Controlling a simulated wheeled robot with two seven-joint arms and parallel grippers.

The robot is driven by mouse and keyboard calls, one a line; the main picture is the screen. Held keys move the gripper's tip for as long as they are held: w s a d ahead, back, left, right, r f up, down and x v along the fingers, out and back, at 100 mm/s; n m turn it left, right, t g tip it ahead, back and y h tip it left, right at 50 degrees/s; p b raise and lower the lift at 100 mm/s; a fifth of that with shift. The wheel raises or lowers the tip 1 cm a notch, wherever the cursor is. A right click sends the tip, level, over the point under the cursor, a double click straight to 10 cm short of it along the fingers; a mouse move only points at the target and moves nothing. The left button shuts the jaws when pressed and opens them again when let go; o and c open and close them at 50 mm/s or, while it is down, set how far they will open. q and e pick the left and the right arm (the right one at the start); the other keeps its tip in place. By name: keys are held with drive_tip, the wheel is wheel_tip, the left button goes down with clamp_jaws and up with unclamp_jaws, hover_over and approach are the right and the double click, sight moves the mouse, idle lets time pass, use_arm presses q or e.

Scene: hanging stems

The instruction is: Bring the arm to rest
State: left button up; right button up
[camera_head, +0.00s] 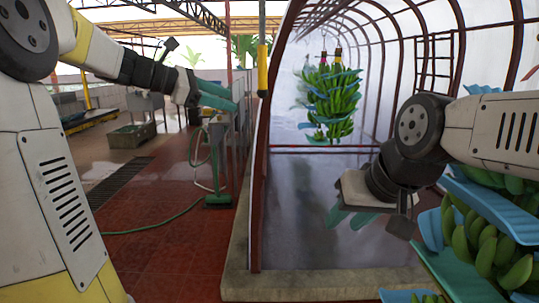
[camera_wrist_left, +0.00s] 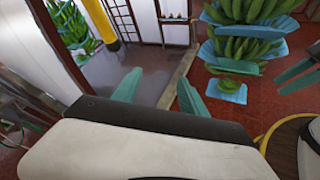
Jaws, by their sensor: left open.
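My left gripper (camera_head: 216,95) is raised in the left half of the head view, its teal fingers pointing right. In the left wrist view its two fingers (camera_wrist_left: 158,95) stand apart with nothing between them. My right gripper (camera_head: 350,217) hangs low right of centre in the head view, its teal fingers spread and empty over the grey floor. A hanging banana stem (camera_head: 333,105) with blue sheets between its hands is farther back, clear of both grippers. Another banana stem (camera_head: 490,240) with blue sheets is close at the right, near my right arm and partly hidden by it.
A red-framed arched enclosure (camera_head: 257,190) with a pale kerb (camera_head: 300,285) stands ahead. A yellow post (camera_head: 262,70) is right of my left gripper. A green hose (camera_head: 150,228) lies on the red tiles. A crate (camera_head: 132,136) stands farther back. The grey floor inside is clear.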

use_arm(q)
drive_tip(key=s+a+f+m+y, duration=0.1)
drive_tip(key=s+f+m+y, duration=0.3)
drive_tip(key=s+f+m, duration=0.5)
drive_tip(key=s+a+f+m+g+y, duration=0.1)
drive_tip(key=s+f+m+y, duration=0.4)
drive_tip(key=s+f+m, duration=0.4)
drive_tip(key=s+m, duration=0.1)
drive_tip(key=s, duration=0.6)
drive_tip(key=shift+s+f+m+y, duration=0.2)
drive_tip(key=shift+s+m+y, duration=0.1)
drive_tip(key=shift+m, duration=0.1)
drive_tip(key=shift+w, duration=0.15)
